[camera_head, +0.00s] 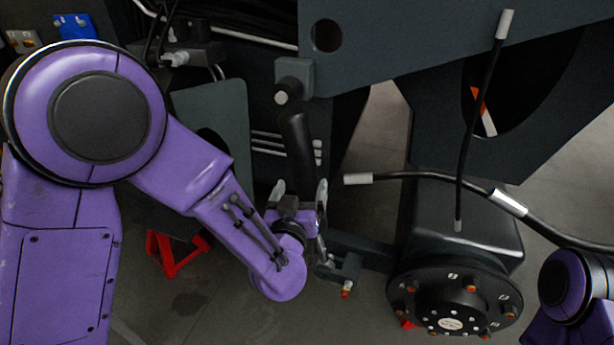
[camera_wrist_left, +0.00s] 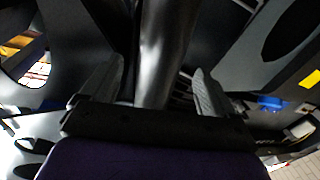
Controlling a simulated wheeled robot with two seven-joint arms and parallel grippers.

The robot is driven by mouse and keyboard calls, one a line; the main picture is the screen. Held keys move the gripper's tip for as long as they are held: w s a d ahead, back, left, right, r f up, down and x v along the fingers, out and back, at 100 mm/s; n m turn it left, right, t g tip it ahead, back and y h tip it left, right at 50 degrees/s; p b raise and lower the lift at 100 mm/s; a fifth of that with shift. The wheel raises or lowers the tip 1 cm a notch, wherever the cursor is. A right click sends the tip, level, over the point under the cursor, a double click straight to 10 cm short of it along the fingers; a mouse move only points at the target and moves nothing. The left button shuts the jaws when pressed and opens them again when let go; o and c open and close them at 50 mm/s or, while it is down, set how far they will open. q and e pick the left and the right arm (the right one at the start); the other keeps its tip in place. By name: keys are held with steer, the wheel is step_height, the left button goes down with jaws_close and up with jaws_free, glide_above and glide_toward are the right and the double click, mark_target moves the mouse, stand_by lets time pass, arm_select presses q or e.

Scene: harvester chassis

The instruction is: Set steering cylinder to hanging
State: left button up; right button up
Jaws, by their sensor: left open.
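The steering cylinder (camera_head: 298,145) is a dark tube below a grey bracket (camera_head: 294,78) on the chassis. It runs steeply down, slightly tilted, and its lower end is hidden behind my left gripper. My left gripper (camera_head: 300,188) is open at the cylinder's lower part, with one finger on each side. In the left wrist view the cylinder (camera_wrist_left: 166,45) passes between the two spread fingers (camera_wrist_left: 158,68), with a gap visible on both sides. I cannot tell whether the lower end is attached to anything. My right gripper is out of view; only part of a purple arm shows at the lower right.
A wheel hub (camera_head: 452,300) with a dark axle arm stands right of the gripper. Black hoses with silver ends (camera_head: 358,179) cross near it. Chassis plates (camera_head: 400,45) hang above. A red stand (camera_head: 178,252) is on the floor behind my left arm.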

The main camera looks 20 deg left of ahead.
arm_select(q)
steer(key=w, duration=0.4)
steer(key=w+a, duration=0.1)
steer(key=w, duration=0.2)
steer(key=shift+w, duration=0.1)
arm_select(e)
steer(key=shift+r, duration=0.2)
